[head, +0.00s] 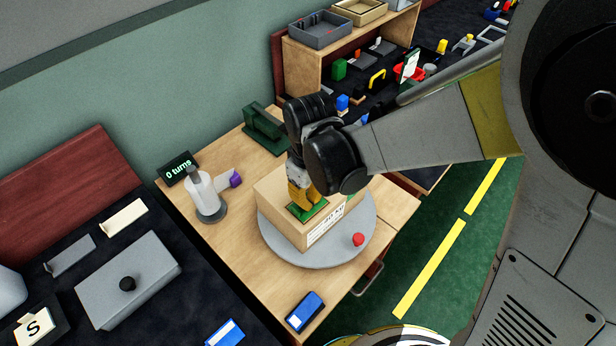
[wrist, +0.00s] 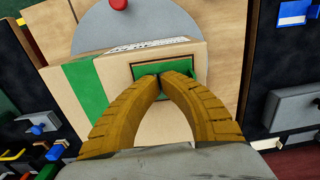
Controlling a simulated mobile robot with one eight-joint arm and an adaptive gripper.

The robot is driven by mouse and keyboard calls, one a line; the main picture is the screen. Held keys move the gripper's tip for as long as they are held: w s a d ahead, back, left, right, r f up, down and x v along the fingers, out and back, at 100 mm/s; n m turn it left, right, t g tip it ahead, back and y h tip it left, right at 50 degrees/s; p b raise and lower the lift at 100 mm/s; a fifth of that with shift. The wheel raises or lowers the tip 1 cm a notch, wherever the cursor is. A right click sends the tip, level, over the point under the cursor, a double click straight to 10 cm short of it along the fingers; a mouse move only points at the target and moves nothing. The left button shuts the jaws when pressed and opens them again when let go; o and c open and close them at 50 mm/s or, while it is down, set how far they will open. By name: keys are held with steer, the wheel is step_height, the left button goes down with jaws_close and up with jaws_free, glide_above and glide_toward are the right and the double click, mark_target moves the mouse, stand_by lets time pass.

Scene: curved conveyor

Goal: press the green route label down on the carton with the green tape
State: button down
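The cardboard carton (head: 275,205) sits on a round grey turntable (head: 285,247). A band of green tape (wrist: 84,84) runs across the carton in the wrist view. The green route label (head: 308,212) lies within a dark outlined rectangle on the carton's top; it also shows in the wrist view (wrist: 180,66). My gripper (head: 304,200) has yellow ribbed fingers pointing down at the label. In the wrist view the fingertips (wrist: 161,75) meet over the label, with nothing visible between them. They appear to touch it, but they hide its middle and the exact contact.
A red knob (head: 358,239) stands on the turntable's rim. A blue box (head: 304,312) lies on the front of the table. A green stand (head: 264,130) is behind.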

stand_by(0.6)
step_height(320, 180, up, 6)
steer(key=p, duration=0.4)
steer(key=shift+p, duration=0.3)
steer(key=s+d+r+m+t, duration=0.2)
steer(key=d+r, duration=0.4)
steer(key=d, duration=0.4)
steer(key=s+d+r+m+t+b, duration=0.1)
steer(key=s+d+r+m+t, duration=0.2)
steer(key=d, duration=0.7)
step_height(320, 180, up, 4)
steer(key=m+t, duration=0.2)
steer(key=m, duration=0.2)
steer(key=shift+s+m, duration=0.15)
steer(key=shift+m, duration=0.15)
steer(key=shift+r, duration=0.1)
